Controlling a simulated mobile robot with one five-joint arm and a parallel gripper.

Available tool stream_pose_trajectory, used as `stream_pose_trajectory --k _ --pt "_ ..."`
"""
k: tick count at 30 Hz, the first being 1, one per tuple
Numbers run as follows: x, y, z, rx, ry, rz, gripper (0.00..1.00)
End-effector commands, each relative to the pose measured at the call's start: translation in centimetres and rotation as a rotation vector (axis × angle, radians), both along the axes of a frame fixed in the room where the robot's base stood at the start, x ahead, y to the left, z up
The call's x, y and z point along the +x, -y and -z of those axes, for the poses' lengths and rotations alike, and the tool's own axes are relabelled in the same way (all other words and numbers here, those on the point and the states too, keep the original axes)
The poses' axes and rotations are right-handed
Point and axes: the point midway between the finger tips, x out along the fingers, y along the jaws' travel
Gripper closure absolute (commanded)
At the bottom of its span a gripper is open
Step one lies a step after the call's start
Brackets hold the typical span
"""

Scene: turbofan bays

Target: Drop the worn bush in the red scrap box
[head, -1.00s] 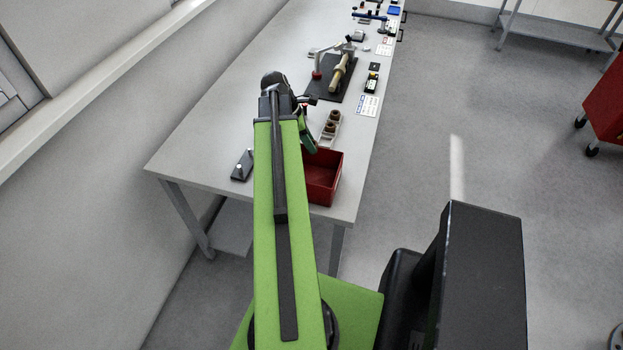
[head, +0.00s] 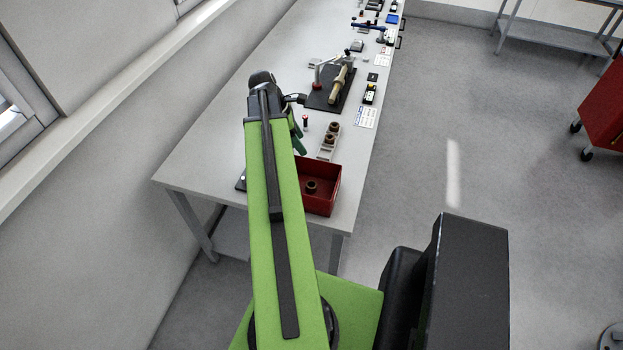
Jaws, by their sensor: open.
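The red scrap box (head: 326,202) stands at the near right corner of the bench, partly behind my arm. A small brown ring-shaped bush (head: 311,187) lies inside it on the floor of the box.
A pale holder (head: 322,154) with two brown bushes stands behind the box. A dark plate (head: 318,100) with a tan cylinder (head: 338,86) lies farther back. The bench's left side is clear.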

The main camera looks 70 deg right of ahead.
Motion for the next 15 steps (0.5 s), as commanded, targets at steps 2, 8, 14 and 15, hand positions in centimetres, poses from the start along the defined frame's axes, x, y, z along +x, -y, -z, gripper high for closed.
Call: stream_pose_trajectory --k 2,8,14,15 --pt "0.7 -0.3 -3.1 0.0 0.0 -0.001 0.38" --pt "2.2 -1.1 -6.8 0.001 0.0 0.0 0.38" --pt "2.9 -1.5 -8.3 0.001 0.0 0.0 0.38" --pt "3.0 -1.5 -8.3 0.001 0.0 0.0 0.38"
